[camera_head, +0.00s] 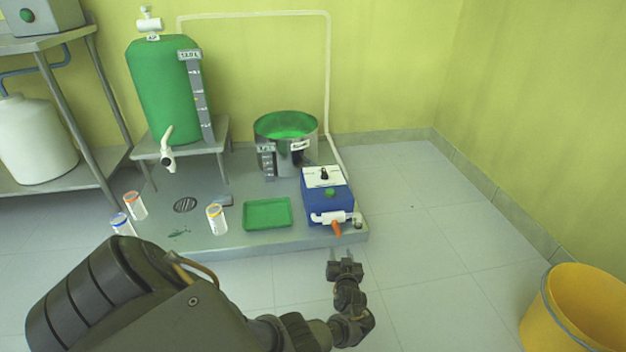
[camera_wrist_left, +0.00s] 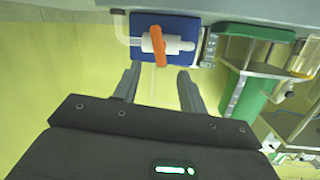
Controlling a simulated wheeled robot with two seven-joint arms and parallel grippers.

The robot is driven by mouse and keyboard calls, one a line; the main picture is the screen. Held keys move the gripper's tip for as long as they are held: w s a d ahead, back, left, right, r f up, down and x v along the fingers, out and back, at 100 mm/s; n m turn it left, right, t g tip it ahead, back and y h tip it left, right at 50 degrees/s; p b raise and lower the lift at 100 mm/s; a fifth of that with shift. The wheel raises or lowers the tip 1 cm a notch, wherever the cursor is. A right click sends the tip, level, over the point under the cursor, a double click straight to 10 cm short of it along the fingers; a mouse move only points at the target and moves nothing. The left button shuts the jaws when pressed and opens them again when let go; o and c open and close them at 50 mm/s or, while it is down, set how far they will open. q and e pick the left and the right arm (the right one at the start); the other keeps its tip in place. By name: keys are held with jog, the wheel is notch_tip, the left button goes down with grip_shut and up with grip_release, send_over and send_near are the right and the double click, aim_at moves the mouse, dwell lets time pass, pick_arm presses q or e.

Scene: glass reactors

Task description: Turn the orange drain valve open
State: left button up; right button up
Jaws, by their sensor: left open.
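The orange drain valve (camera_head: 337,228) is a small orange handle on a white pipe fitting (camera_head: 328,217) at the front of a blue box (camera_head: 327,198). In the left wrist view the orange handle (camera_wrist_left: 158,46) lies across the white fitting (camera_wrist_left: 178,44), in front of the blue box (camera_wrist_left: 165,27). My left gripper (camera_head: 346,256) is just in front of and below the valve, apart from it. In the left wrist view its two fingers (camera_wrist_left: 158,85) are spread with nothing between them, and the handle appears beyond their tips. My right gripper is not in view.
The blue box stands on a grey platform (camera_head: 240,244) with a green tray (camera_head: 267,214), a metal pot (camera_head: 285,140) of green liquid, a green tank (camera_head: 165,90) and labelled containers (camera_head: 216,218). A yellow bin (camera_head: 575,310) stands at right. The floor between is clear.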

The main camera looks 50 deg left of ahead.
pick_arm(q)
jog(key=s+d+m+g+h+p, duration=0.1)
jog(key=s+d+m+h+p, duration=0.2)
jog(key=s+p, duration=0.6)
jog(key=s+d+r+m+g+h+p, duration=0.1)
jog(key=s+d+m+g+h+p, duration=0.1)
jog(key=s+p, duration=0.8)
jog(key=d+m+h+p, duration=0.1)
jog(key=p, duration=0.2)
jog(key=shift+r+h, duration=0.25)
jog(key=shift+h, duration=0.05)
